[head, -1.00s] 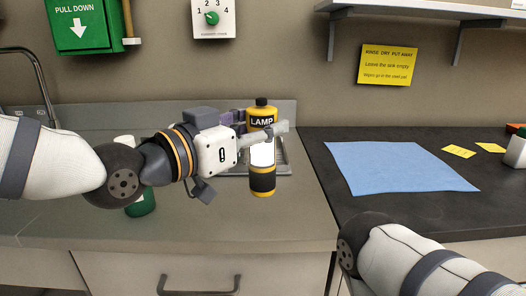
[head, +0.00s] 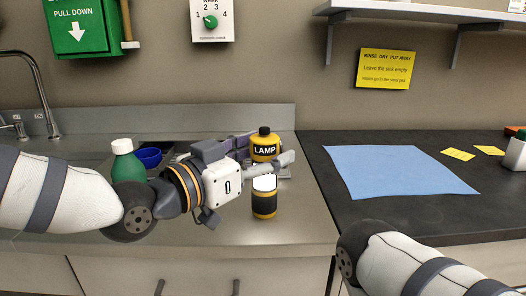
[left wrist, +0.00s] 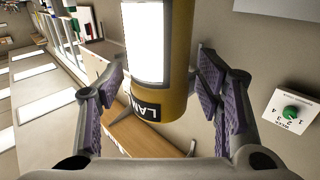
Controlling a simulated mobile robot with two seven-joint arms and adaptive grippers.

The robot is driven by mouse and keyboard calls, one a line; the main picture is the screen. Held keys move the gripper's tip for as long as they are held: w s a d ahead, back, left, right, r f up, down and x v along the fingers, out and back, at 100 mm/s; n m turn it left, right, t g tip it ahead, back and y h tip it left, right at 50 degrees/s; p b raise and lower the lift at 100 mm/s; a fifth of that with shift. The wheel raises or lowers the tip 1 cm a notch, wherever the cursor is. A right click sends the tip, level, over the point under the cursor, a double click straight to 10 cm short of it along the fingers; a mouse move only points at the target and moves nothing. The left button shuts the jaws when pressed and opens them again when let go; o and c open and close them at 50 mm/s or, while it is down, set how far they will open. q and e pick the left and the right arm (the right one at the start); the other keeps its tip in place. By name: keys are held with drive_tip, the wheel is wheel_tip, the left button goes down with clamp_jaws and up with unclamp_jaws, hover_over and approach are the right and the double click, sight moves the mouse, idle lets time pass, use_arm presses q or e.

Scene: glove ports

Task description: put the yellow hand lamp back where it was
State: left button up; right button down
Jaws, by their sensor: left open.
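The yellow hand lamp (head: 264,208) is upright on the grey counter, left of the dark worktop, and appears to stand on it. It has a black LAMP label, a white panel and a black lower band. It also shows large in the left wrist view (left wrist: 178,60), between the purple finger pads. My left gripper (head: 274,166) is open around the lamp, with a pad on each side; a finger crosses the lamp in the head view. Whether a pad touches it is unclear. My right gripper is out of view; only part of that arm shows.
A green bottle (head: 126,168) with a white cap stands behind my left arm, beside a blue bowl (head: 149,157). A tap (head: 42,95) is at far left. A blue cloth (head: 395,172) lies on the dark worktop (head: 325,205). The counter right and front of the lamp is clear.

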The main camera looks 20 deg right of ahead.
use_arm(q)
drive_tip(key=shift+r, duration=0.15)
drive_tip(key=shift+s+a+r, duration=0.1)
drive_tip(key=shift+a+r, duration=0.05)
drive_tip(key=shift+a, duration=0.15)
drive_tip(key=v, duration=1.1)
drive_tip(key=shift+p, duration=0.3)
drive_tip(key=shift+s+a, duration=0.1)
drive_tip(key=shift+a, duration=0.05)
